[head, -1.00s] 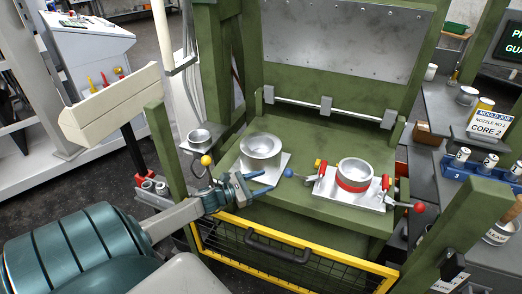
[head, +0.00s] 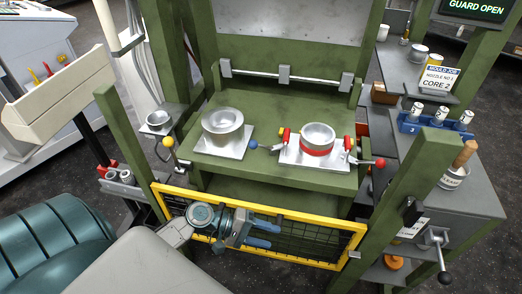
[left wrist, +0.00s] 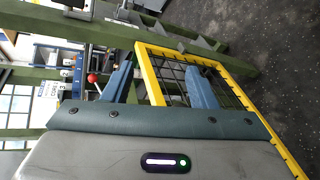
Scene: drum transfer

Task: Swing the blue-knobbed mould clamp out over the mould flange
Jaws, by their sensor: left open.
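The blue-knobbed mould clamp shows its blue knob (head: 253,145) at the left edge of the mould plate (head: 291,157), pointing left toward the other mould. A silver mould with a red band (head: 318,139) stands on that plate. A second clamp with a red knob (head: 380,162) is at its right; this knob also shows in the left wrist view (left wrist: 92,78). My left gripper (head: 268,234) is open and empty, in front of the yellow-framed gate and well below the clamps. Its blue fingers (left wrist: 160,85) show in the left wrist view. My right gripper is not in view.
The yellow mesh gate (head: 316,222) stands between my left gripper and the green press bed (head: 220,175). A silver flanged pot (head: 222,127) sits left of the blue knob. A yellow-knobbed lever (head: 168,142) and a green post (head: 419,175) flank the bed.

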